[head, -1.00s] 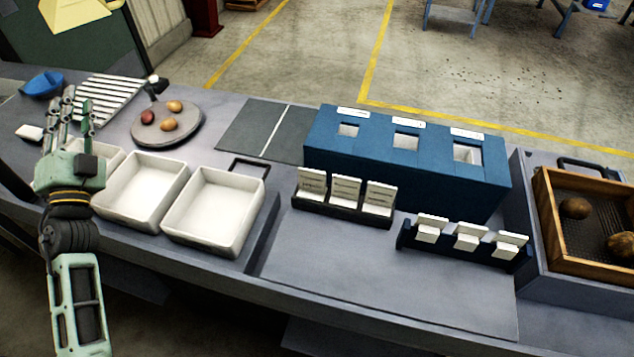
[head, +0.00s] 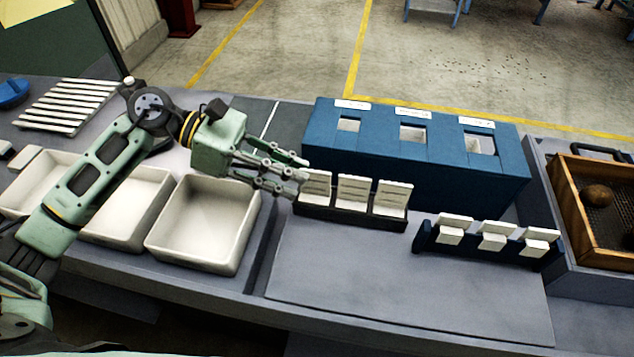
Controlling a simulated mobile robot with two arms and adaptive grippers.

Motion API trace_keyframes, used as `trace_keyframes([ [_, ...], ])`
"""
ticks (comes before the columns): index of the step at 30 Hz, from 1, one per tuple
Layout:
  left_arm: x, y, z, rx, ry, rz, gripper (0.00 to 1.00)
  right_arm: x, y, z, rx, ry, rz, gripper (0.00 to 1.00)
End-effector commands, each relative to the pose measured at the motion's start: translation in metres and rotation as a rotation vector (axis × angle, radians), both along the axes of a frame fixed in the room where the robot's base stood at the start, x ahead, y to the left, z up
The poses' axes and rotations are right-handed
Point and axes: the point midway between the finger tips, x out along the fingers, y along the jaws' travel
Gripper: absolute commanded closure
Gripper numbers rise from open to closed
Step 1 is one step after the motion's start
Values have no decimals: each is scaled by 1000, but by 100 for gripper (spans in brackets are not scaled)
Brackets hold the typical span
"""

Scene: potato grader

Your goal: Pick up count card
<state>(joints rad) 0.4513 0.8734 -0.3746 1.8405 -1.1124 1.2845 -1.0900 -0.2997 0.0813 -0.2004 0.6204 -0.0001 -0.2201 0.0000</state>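A black rack (head: 350,217) holds three upright white cards with printed lines: a left one (head: 315,188), a middle one (head: 354,194) and a right one (head: 391,199). A dark blue rack (head: 487,246) to the right holds three white cards or tags (head: 493,236). I cannot tell which is the count card. My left gripper (head: 302,172) reaches in from the left, its fingers apart, with the tips beside the left card and covering part of it. Whether they touch the card is unclear. My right gripper is not in view.
A blue box (head: 415,155) with three square openings stands behind the racks. White bins (head: 205,262) stand on the left, below my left arm. A wooden-framed tray (head: 583,236) with potatoes is at the right. The grey surface before the racks is clear.

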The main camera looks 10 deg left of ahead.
Motion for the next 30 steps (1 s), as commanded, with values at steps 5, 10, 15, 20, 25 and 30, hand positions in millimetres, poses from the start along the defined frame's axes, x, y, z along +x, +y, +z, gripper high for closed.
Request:
trace_keyframes([
  [5, 5, -22, 1, -4, 2, 0, 73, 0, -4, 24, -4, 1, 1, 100],
  [10, 5, -42, -9, -4, 3, 1, 73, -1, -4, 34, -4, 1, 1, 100],
  [15, 6, -47, -15, -2, 2, 3, 73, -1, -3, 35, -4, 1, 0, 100],
  [20, 6, -46, -15, -2, 2, 3, 75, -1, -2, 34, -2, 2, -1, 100],
  [25, 6, -46, -15, -2, 2, 3, 90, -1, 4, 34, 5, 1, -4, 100],
  [30, 6, -46, -15, -2, 1, 3, 100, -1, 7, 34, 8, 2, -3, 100],
])
